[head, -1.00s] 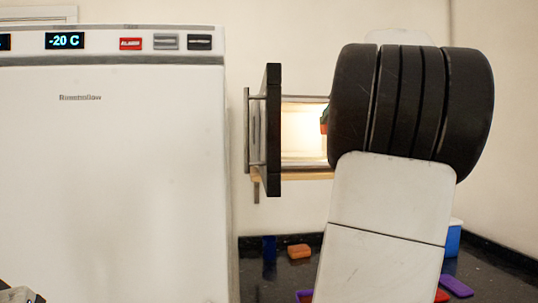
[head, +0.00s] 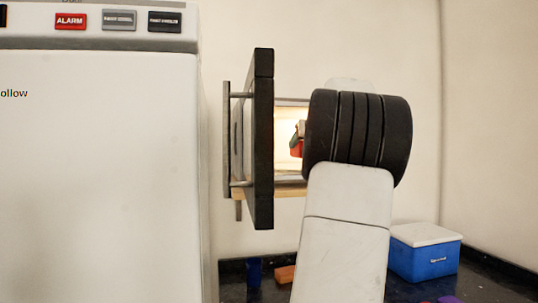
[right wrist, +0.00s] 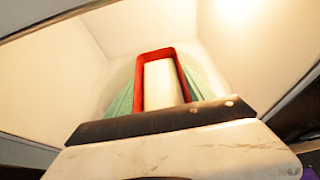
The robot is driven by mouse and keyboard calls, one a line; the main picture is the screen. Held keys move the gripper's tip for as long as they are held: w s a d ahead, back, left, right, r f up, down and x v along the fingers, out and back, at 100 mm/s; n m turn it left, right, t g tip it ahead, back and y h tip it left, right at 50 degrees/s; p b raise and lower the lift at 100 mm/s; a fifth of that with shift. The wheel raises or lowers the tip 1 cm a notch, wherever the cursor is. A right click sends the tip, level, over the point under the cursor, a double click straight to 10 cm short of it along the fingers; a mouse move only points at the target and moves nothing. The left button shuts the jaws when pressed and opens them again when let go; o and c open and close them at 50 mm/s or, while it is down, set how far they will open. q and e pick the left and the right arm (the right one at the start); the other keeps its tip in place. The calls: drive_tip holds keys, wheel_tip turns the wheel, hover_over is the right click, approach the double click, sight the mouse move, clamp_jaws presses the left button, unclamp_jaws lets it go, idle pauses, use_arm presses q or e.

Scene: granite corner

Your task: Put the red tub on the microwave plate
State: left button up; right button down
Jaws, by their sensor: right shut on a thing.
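The red tub (right wrist: 180,68) shows in the right wrist view as a red rim around a pale inside. My right gripper (right wrist: 160,90) is shut on it, with green finger parts on both sides. In the head view a small red part of the tub (head: 295,148) shows in front of the lit microwave interior (head: 288,115), left of my black wrist; the rest is hidden. The microwave door (head: 263,140) stands open. A pale rounded edge shows behind the tub in the right wrist view; I cannot tell if it is the plate. My left gripper is out of view.
A tall white freezer (head: 100,160) fills the left side, close to the open door. On the dark counter are a blue object (head: 254,272), an orange block (head: 285,274) and a blue box with a white lid (head: 425,257). Bright microwave walls surround my right gripper.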

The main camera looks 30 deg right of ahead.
drive_tip(key=x, duration=0.3)
drive_tip(key=f+x, duration=0.1)
drive_tip(key=x, duration=0.2)
drive_tip(key=shift+s, duration=0.2)
drive_tip(key=shift+a, duration=0.1)
drive_tip(key=shift+c, duration=1.9)
unclamp_jaws()
drive_tip(key=shift+f, duration=0.1)
drive_tip(key=v, duration=1.2)
